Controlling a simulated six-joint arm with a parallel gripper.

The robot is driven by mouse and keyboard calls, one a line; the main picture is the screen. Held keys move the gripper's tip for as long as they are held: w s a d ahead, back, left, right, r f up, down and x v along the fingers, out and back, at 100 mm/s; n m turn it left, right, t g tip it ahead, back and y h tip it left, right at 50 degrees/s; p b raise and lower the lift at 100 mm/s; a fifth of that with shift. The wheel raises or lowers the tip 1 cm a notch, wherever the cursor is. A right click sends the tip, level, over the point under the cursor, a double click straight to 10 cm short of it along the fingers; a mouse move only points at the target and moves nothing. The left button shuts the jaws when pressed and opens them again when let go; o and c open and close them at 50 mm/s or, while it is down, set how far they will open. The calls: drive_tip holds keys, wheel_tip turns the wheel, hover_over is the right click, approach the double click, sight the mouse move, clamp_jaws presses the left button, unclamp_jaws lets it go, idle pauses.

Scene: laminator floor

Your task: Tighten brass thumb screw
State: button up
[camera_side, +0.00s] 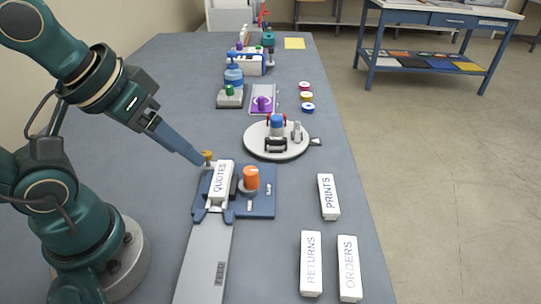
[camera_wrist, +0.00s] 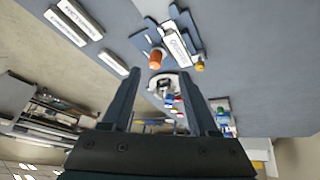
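The brass thumb screw (camera_side: 207,156) stands at the far left corner of a blue fixture (camera_side: 264,207), by the end of a white block labelled QUOTES (camera_side: 219,186). In the wrist view the screw (camera_wrist: 200,66) shows small, beyond and right of the right fingertip. My gripper (camera_side: 200,161) points down at the screw from the left, its tips close beside it in the side view; I cannot tell whether they touch. In the wrist view its fingers (camera_wrist: 158,76) are apart with nothing held between them. An orange knob (camera_side: 251,178) stands right of the block.
A round turntable (camera_side: 254,150) with small fittings stands behind the fixture. White blocks labelled PRINTS (camera_side: 328,196), RETURNS (camera_side: 311,262) and ORDERS (camera_side: 348,267) lie to the right. A grey strip (camera_side: 205,265) runs from the fixture towards the front. Bottles and coloured rolls stand farther back.

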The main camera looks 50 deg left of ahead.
drive_tip(key=w+a+r+n+g, duration=0.1)
drive_tip(key=w+n, duration=0.2)
drive_tip(key=n, duration=0.3)
drive_tip(key=n+g, duration=0.5)
drive_tip(key=n, duration=0.5)
hover_over(206, 153)
wheel_tip(206, 153, down, 7)
drive_tip(key=shift+f, duration=2.65)
clamp_jaws()
